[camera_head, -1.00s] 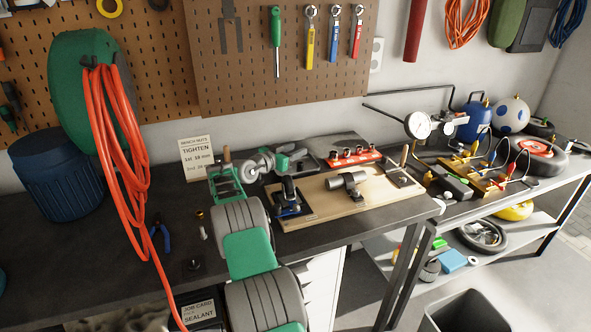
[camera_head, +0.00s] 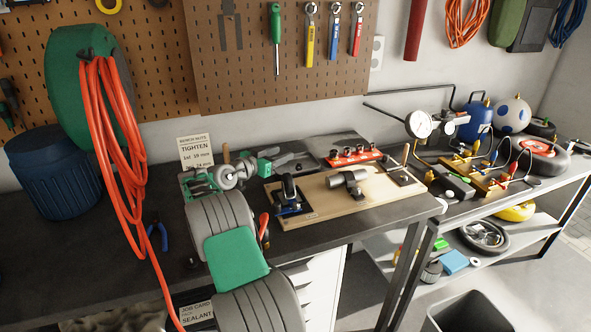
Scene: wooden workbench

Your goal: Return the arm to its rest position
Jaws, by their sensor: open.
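My arm rises from the bottom of the view over the dark bench top, its grey and green links bent towards the back of the bench. My gripper (camera_head: 303,161) is at the end of the arm, pointing right, with its grey fingers apart and nothing seen between them. It is above the bench, left of the red socket tray (camera_head: 354,155) and behind the wooden board (camera_head: 372,199). I cannot tell its exact height.
The wooden board carries a blue-based fixture (camera_head: 289,197) and a metal cylinder (camera_head: 347,181). A sign (camera_head: 196,152) stands behind my wrist. Red-handled pliers (camera_head: 264,229) lie right of my arm, blue pliers (camera_head: 158,236) left. An orange hose (camera_head: 110,150) hangs at left.

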